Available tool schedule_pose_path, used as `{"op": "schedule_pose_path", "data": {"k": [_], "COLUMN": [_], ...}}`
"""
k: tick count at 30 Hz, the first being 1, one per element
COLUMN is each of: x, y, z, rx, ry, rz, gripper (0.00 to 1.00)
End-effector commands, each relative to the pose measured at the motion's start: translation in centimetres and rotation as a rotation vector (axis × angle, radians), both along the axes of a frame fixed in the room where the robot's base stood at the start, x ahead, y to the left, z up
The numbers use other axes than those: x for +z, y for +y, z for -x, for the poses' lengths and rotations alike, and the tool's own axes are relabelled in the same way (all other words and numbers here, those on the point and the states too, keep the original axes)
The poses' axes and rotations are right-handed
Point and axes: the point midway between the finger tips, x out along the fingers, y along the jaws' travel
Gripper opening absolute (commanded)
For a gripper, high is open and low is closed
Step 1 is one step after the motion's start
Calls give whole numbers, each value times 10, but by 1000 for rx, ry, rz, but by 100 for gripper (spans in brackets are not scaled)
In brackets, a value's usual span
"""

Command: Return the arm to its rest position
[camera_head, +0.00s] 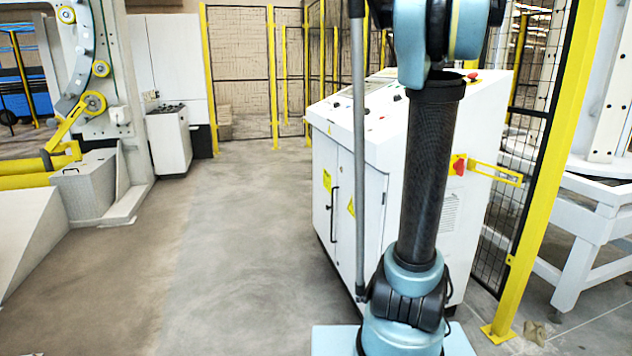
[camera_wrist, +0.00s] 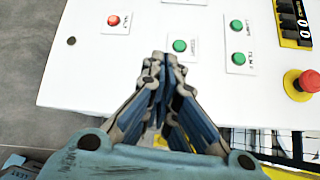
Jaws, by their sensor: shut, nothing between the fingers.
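My gripper (camera_wrist: 163,60) shows in the wrist view with its fingertips together, shut and empty. It is over the sloped white panel of a control cabinet, with the tips close to a green button (camera_wrist: 180,46) in the picture; I cannot tell whether they touch. My arm (camera_head: 433,170) stands in front of the cabinet in the head view, raised and running up out of the picture. The gripper is not visible in the head view.
The white control cabinet (camera_head: 338,190) stands behind my arm. The panel carries a red button (camera_wrist: 113,20), more green buttons and a red emergency stop (camera_wrist: 307,81). A yellow fence post (camera_head: 550,180) is at right. Open floor (camera_head: 240,240) lies to the left.

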Motion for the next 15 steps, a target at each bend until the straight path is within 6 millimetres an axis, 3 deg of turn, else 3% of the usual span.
{"op": "schedule_pose_path", "data": {"k": [8,15], "x": [-64,-147], "y": [67,126], "z": [58,138], "rx": [364,830], "ry": [90,170], "rz": [291,630], "gripper": [0,0]}}
